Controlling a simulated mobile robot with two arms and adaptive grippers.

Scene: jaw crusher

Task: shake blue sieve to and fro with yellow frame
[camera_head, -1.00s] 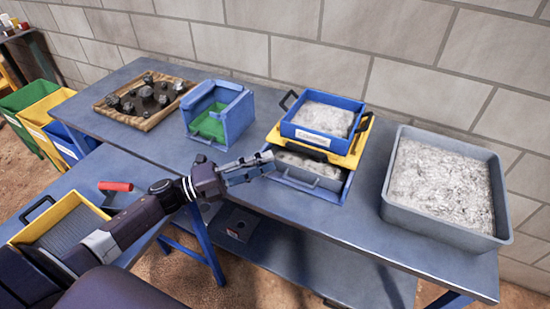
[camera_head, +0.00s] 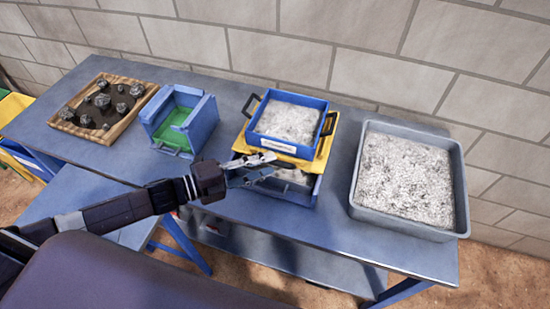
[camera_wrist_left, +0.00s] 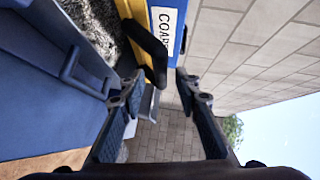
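The blue sieve (camera_head: 262,133), filled with pale grey grains, sits in the yellow frame (camera_head: 318,158) on a lower blue tray (camera_head: 290,195). The sieve has black side handles. My left gripper (camera_head: 270,167) is in front of the frame and hides part of its front edge. In the left wrist view, the yellow frame (camera_wrist_left: 124,8), the labelled blue sieve (camera_wrist_left: 176,45) and a black handle (camera_wrist_left: 148,48) on the frame's front show ahead. My left fingers (camera_wrist_left: 158,88) are apart, and the handle's end lies close to the gap between their tips. Contact cannot be told. My right gripper is out of view.
A large grey bin (camera_head: 365,210) of pale grains stands to the right. A blue box with a green inside (camera_head: 205,120) and a wooden tray (camera_head: 128,117) of dark rocks stand to the left. A brick wall is behind.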

